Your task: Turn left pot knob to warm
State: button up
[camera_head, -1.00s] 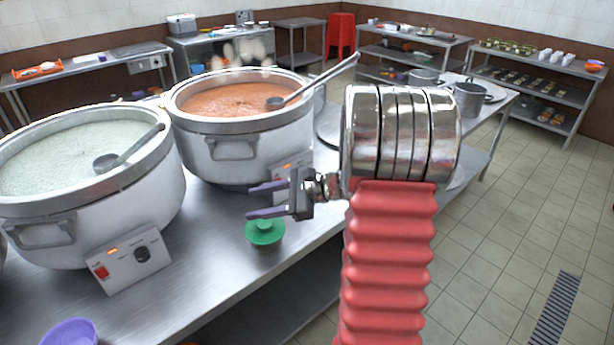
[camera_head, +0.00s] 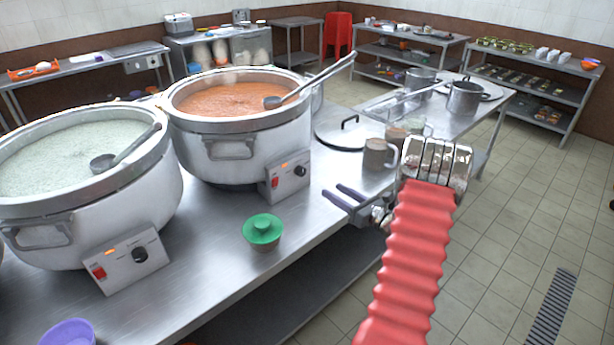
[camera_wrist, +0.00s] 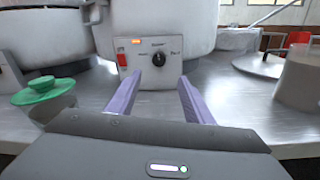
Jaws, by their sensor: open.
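The left pot (camera_head: 120,215) holds pale congee. Its control box has a red switch, a lit orange light and a black knob (camera_head: 140,254); the knob's setting is too small to read in the head view. The right pot (camera_head: 195,160) holds orange-red congee. Its control box has a black knob (camera_head: 300,171), and this box and knob (camera_wrist: 159,58) appear ahead in the wrist view. Its labels are hard to read. My gripper (camera_head: 333,190) is open and empty, to the right of the right pot's box and apart from it. Its purple fingers (camera_wrist: 160,76) point toward that box.
A green-lidded jar (camera_head: 263,230) stands on the steel counter between the two boxes, toward the front edge. A purple bowl (camera_head: 68,333) is at lower left. Mugs (camera_head: 376,154) and a pot lid (camera_head: 340,133) lie behind my gripper. Ladles rest in both pots.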

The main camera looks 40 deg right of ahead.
aim_at(303, 173)
jog(key=w, duration=0.9)
jog(key=w+a, duration=0.1)
jog(key=w, duration=0.4)
jog(key=shift+a, duration=0.1)
jog(key=shift+s, duration=0.1)
jog(key=shift+c, duration=0.2)
jog(key=c, duration=1)
